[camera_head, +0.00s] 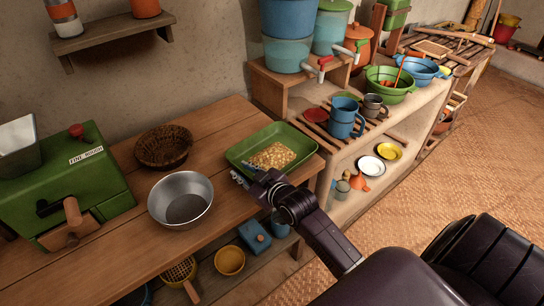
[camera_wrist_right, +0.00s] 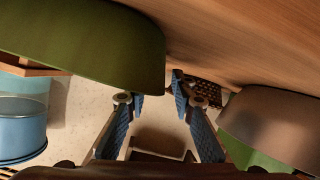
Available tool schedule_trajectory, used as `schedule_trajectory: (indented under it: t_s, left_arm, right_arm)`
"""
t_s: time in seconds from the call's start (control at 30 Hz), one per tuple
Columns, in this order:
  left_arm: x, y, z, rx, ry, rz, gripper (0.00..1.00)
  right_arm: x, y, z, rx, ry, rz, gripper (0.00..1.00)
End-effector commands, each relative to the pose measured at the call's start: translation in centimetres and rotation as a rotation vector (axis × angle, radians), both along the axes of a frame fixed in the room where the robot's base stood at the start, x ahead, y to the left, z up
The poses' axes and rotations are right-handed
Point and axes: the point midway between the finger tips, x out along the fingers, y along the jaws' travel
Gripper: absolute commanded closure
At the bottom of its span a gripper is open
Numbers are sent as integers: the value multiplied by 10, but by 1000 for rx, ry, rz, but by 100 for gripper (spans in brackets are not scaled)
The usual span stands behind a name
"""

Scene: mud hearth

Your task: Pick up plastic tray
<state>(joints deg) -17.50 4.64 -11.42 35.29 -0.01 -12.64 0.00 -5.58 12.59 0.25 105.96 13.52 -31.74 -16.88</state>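The green plastic tray (camera_head: 290,137) lies on the wooden table near its right end, with a heap of yellow grain (camera_head: 272,156) in it. In the wrist view, the tray's green outer side (camera_wrist_right: 90,45) fills the upper left. My right gripper (camera_head: 243,174) is at the tray's near left corner. In the wrist view its two blue-padded fingers (camera_wrist_right: 160,98) are spread apart with nothing held between them. The tray's edge shows close to the fingertips; I cannot tell whether they touch. My left gripper is not in view.
A metal bowl (camera_head: 181,198) stands left of my right gripper, also close in the wrist view (camera_wrist_right: 275,125). A woven basket (camera_head: 164,147) and a green mill (camera_head: 75,190) stand farther left. A shelf unit with mugs, including a blue mug (camera_head: 345,118), is right of the table.

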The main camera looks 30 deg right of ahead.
Motion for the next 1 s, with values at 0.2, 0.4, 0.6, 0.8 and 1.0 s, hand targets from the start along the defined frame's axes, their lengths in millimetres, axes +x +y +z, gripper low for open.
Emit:
schedule_trajectory:
  t_s: [0.2,0.4,0.6,0.8,1.0]
  left_arm:
    - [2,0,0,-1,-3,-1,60]
    - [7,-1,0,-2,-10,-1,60]
    - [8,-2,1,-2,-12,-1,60]
    - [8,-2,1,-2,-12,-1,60]
    - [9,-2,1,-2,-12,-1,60]
  right_arm:
    - [21,1,-9,1,0,0,77]
    - [22,2,-9,0,0,0,77]
    - [22,1,-9,0,0,0,93]
    - [21,1,-9,0,0,0,100]
    - [22,1,-8,-2,-1,0,100]
